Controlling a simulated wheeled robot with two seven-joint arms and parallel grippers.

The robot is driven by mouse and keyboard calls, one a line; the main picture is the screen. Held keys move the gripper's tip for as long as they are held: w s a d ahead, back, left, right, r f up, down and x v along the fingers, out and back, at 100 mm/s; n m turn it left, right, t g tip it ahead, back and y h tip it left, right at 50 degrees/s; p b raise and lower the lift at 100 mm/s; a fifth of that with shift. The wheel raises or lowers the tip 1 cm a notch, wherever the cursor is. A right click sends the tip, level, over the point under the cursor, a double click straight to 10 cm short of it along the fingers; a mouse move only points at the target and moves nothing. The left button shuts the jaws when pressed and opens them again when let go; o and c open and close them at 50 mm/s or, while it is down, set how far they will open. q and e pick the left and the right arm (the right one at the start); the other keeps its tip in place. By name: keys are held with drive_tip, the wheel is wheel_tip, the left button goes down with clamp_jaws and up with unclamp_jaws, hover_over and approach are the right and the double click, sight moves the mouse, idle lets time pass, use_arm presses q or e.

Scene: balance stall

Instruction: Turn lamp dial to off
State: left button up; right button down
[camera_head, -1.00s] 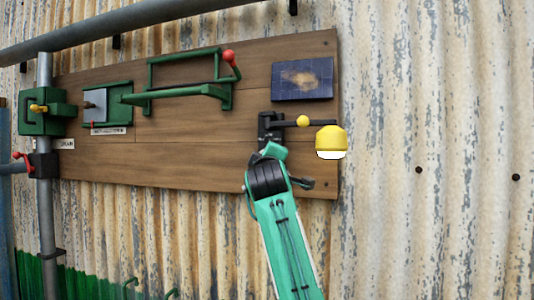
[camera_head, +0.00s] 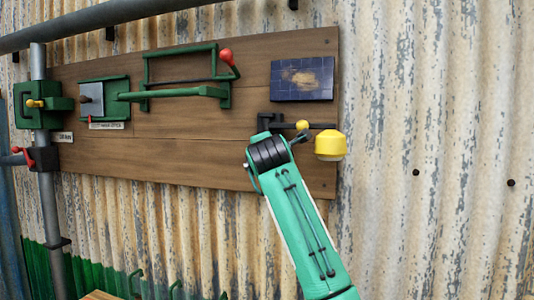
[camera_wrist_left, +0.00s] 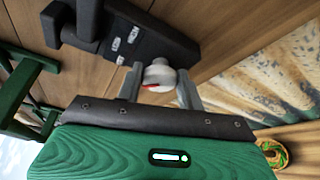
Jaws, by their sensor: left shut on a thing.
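The lamp has a yellow shade (camera_head: 329,145) on a black bracket at the right end of the board; its underside looks pale yellow, without a bright glow. The white dial (camera_wrist_left: 158,74) with a red pointer mark sits on the black lamp housing (camera_wrist_left: 150,38), beside small white labels too small to read. My left gripper (camera_wrist_left: 161,79) is shut on the dial, one finger on each side. In the head view my left wrist hides the dial and the fingers. My right gripper is not in view.
A dark solar panel (camera_head: 302,79) is above. The corrugated wall at right is clear.

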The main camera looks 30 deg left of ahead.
use_arm(q)
drive_tip(key=shift+n+h+p, duration=0.3)
drive_tip(key=shift+n, duration=0.2)
drive_tip(key=shift+f, duration=0.1)
drive_tip(key=o, duration=1)
drive_tip(key=shift+c, duration=0.2)
drive_tip(key=b+v, duration=0.6)
drive_tip(key=v, duration=0.7)
drive_tip(key=shift+s+r, duration=0.35)
